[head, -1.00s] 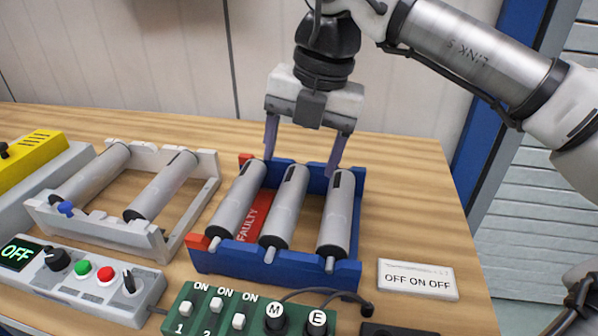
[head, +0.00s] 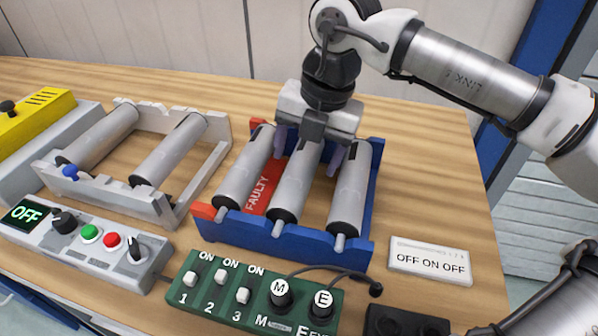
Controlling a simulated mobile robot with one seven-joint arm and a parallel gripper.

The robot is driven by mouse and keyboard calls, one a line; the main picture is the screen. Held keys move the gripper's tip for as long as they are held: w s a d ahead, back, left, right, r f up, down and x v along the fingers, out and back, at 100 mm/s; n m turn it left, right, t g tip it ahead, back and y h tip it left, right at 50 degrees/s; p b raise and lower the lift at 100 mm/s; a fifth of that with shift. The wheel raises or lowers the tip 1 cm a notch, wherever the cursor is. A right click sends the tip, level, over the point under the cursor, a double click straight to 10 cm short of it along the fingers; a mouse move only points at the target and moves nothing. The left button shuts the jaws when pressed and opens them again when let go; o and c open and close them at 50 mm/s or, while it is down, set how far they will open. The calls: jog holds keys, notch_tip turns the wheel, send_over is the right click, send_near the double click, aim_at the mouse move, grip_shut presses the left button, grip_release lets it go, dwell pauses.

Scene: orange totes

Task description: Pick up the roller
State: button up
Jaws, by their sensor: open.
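Three grey rollers lie side by side in a blue rack (head: 298,243): a left one (head: 245,168), a middle one (head: 296,185) and a right one (head: 350,188). A red FAULTY label (head: 262,185) shows between the left and middle rollers. My gripper (head: 308,152) is open, pointing down over the far half of the middle roller. One finger is on each side of that roller, in the gaps beside its neighbours. Whether the fingers touch it cannot be told. The gripper body hides the middle roller's far end.
A white rack (head: 115,196) with two rollers stands to the left. In front are a control box (head: 92,248) reading OFF, a green switch box (head: 245,292) with cables, and an OFF ON OFF card (head: 430,260). A yellow device (head: 38,125) stands far left. The wooden table behind is clear.

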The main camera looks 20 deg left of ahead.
aim_at(301, 165)
jog(key=f, duration=0.2)
jog(key=a+f, duration=0.1)
jog(key=f, duration=0.1)
jog(key=shift+a+f, duration=0.1)
jog(key=shift+c, duration=0.4)
jog(key=c, duration=1.3)
jog(key=shift+o, duration=0.2)
jog(key=shift+r, duration=0.2)
notch_tip(301, 165, up, 20)
